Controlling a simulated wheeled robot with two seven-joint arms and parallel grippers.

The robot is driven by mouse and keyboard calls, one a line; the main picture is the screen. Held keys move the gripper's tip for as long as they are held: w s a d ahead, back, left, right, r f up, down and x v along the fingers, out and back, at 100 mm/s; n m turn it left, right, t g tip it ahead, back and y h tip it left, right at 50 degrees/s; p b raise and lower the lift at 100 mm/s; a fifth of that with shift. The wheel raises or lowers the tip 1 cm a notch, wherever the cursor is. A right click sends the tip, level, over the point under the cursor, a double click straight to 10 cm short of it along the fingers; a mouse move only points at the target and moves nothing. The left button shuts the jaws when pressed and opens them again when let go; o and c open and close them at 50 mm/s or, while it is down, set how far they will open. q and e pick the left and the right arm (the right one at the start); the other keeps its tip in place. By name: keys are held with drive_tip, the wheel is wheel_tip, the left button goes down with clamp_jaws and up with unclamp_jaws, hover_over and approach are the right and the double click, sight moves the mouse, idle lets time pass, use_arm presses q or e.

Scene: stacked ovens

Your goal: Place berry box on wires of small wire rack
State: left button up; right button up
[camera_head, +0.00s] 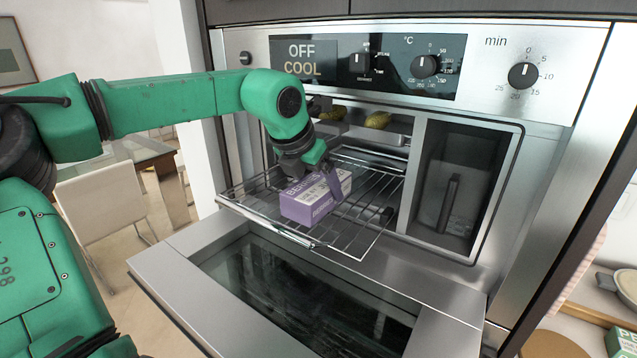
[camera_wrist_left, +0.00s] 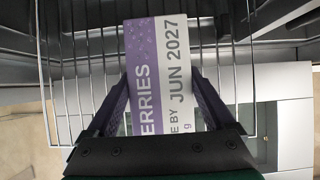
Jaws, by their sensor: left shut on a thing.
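The purple and white berry box (camera_head: 314,200) is at the small wire rack (camera_head: 262,207), which is pulled out from the oven above the lowered door. My left gripper (camera_head: 331,184) is shut on the box from above. In the left wrist view the box (camera_wrist_left: 163,72) lies between the two purple fingers of the gripper (camera_wrist_left: 163,95), with rack wires (camera_wrist_left: 62,80) showing on both sides. The box appears on or just over the wires; I cannot tell whether its underside touches them. My right gripper is not in view.
The oven door (camera_head: 170,268) is folded down in front. Yellowish food (camera_head: 377,120) sits on a higher level inside the oven. A dark compartment (camera_head: 455,190) is right of the rack. A table (camera_head: 135,152) and a white chair (camera_head: 100,208) stand at left.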

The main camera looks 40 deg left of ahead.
use_arm(q)
drive_tip(key=o, duration=1.4)
drive_tip(key=shift+o, duration=0.2)
drive_tip(key=shift+r+p, duration=0.25)
drive_tip(key=shift+p, duration=0.15)
drive_tip(key=shift+s+r+b, duration=0.15)
drive_tip(key=shift+r+b, duration=0.1)
drive_tip(key=shift+b, duration=0.15)
drive_tip(key=b+v, duration=0.2)
drive_tip(key=v, duration=0.8)
drive_tip(key=shift+s+r, duration=0.2)
drive_tip(key=shift+s, duration=0.05)
drive_tip(key=shift+s+d+r, duration=0.1)
drive_tip(key=shift+r, duration=0.25)
